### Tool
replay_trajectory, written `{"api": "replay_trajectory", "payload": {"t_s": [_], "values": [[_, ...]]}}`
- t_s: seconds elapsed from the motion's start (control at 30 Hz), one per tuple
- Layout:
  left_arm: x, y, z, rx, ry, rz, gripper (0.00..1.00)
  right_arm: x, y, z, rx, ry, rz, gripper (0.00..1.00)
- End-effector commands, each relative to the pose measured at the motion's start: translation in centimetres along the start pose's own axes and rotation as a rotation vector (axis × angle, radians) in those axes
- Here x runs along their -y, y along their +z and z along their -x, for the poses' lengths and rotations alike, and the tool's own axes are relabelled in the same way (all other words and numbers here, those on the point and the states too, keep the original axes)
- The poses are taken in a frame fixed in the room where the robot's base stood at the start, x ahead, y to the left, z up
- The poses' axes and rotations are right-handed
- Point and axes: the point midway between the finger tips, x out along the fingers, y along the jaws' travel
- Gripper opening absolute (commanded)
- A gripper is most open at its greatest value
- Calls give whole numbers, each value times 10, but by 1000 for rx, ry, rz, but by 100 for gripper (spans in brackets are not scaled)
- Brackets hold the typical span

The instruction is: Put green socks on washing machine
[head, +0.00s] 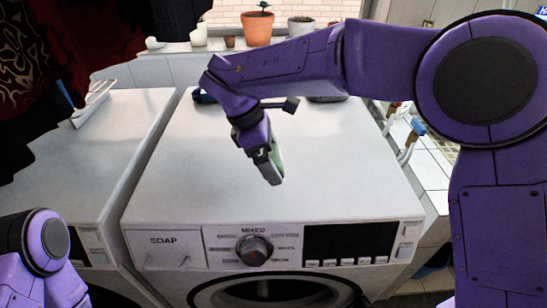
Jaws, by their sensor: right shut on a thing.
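The white washing machine (345,170) stands in the middle, with its flat top, a dial, a dark display and part of the round door in view. My right gripper (272,172) is over the middle of its top, pointing down, and shut. A small strip of pale green cloth (278,153), which looks like the green socks, shows between its fingers. Most of the cloth is hidden by the gripper. I cannot tell whether it touches the top. Part of my left arm shows at the lower left, but its gripper is out of view.
A second white machine (75,150) stands close on the left, with dark patterned cloth (45,80) hanging over it. Potted plants (257,28) line the back ledge. Pipes with taps (411,140) are at the right. The front of the washing machine's top is clear.

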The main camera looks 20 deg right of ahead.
Motion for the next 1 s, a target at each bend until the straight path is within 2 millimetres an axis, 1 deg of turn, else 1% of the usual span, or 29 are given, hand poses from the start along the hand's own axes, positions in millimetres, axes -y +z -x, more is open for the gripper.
{"api": "replay_trajectory", "payload": {"t_s": [0.03,0.17,0.23,0.3,0.4,0.63,0.8,0.83,1.0], "values": [[0,-2,5,0,0,0,43,-5,0,-4,0,-2,1,64],[1,-3,8,0,0,0,43,-15,-3,-17,0,-1,-2,64],[1,-5,12,0,0,0,43,-21,-5,-28,1,-3,-1,64],[1,-5,13,0,0,0,43,-20,-10,-41,1,-3,0,64],[1,-6,14,0,0,0,43,-20,-15,-52,-1,-2,-2,64],[1,-6,13,0,0,0,43,-20,-16,-53,-2,0,-3,64],[1,-3,7,0,0,0,43,-20,-18,-58,-2,0,-3,64],[1,-4,8,0,0,0,43,-20,-17,-57,-2,0,-3,100],[1,-4,9,0,0,0,43,-20,-17,-56,-2,0,-3,100]]}}
